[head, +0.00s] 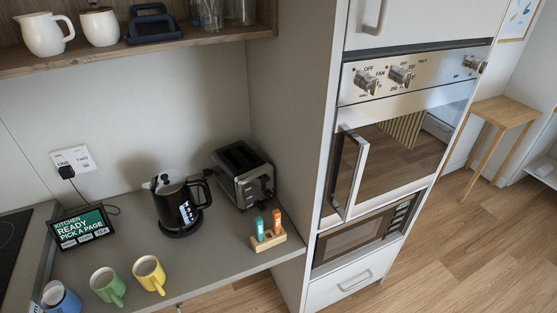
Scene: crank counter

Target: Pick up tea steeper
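No object is plainly recognisable as the tea steeper. A small wooden stand (268,240) at the counter's right front holds two slim upright items, one teal (260,228) and one orange (276,221). I cannot tell whether either is the steeper. A black kettle-like pot (178,204) with a pale spout or lid part and a black handle stands upright to their left, on a dark round base. Neither of my grippers shows in the head view.
A toaster (243,175) stands behind the wooden stand. Yellow (149,274), green (107,286) and blue (60,299) mugs line the counter's front. A small screen (82,228) stands at left. A shelf (150,52) overhangs the back; a tall oven cabinet (325,120) bounds the right.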

